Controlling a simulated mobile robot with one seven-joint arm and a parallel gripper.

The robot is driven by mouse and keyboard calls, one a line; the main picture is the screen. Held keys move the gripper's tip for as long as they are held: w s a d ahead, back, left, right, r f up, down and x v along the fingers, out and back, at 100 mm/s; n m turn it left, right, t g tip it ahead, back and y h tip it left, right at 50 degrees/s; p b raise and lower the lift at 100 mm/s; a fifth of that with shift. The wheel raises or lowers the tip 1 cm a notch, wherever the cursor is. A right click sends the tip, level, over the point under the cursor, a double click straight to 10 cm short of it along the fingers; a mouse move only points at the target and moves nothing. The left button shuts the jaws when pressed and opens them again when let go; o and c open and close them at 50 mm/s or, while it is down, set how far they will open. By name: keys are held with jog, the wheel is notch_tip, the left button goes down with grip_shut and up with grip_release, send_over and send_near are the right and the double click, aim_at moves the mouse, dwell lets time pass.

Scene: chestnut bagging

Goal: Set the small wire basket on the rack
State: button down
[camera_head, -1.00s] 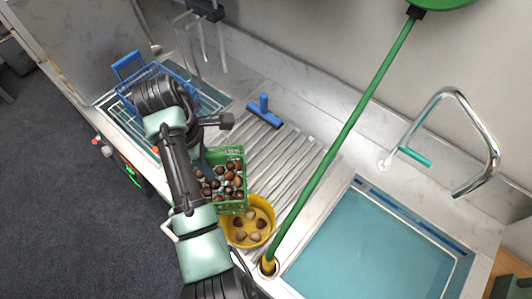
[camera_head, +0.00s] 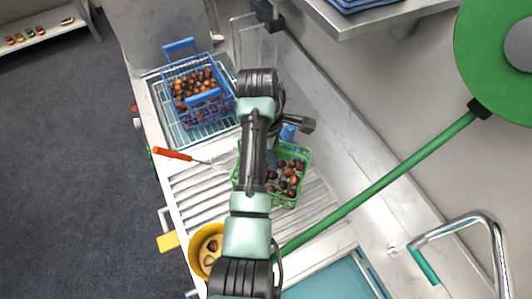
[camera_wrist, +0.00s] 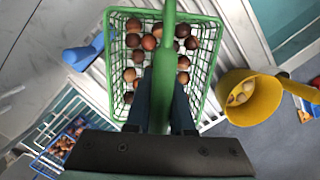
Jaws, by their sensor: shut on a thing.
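The small green wire basket (camera_head: 296,199) holds several chestnuts and is over the ribbed drainboard, partly hidden by my arm. In the wrist view, the green basket (camera_wrist: 214,62) fills the upper middle, its handle running between my fingers. My gripper (camera_wrist: 163,92) is shut on that handle. In the head view the gripper is hidden behind my arm. The pale wire rack (camera_head: 163,104) lies at the left, with a blue wire basket (camera_head: 212,112) full of chestnuts standing on it. I cannot tell how high the green basket hangs above the drainboard.
A yellow pan (camera_head: 194,247) with a few chestnuts stands at the front of the drainboard (camera_head: 190,188). A whisk with a red handle (camera_head: 172,154) lies between the drainboard and rack. A blue squeegee (camera_head: 288,132) is behind the green basket. A green-handled pole (camera_head: 390,175) slants across the right.

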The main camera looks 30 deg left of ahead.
aim_at(274, 178)
notch_tip(274, 178, down, 2)
jog(key=shift+s+a+f, duration=0.15)
jog(key=shift+f, duration=0.05)
jog(key=shift+f+p, duration=0.35)
jog(key=shift+f, duration=2.1)
jog(key=shift+f, duration=0.2)
jog(key=c, duration=0.8)
grip_release()
jog(key=r, duration=0.4)
jog(key=a+r, duration=0.1)
jog(key=r, duration=0.3)
jog(key=r+b, duration=0.1)
jog(key=r, duration=0.3)
jog(key=shift+a+r, duration=0.15)
jog(key=shift+a, duration=0.15)
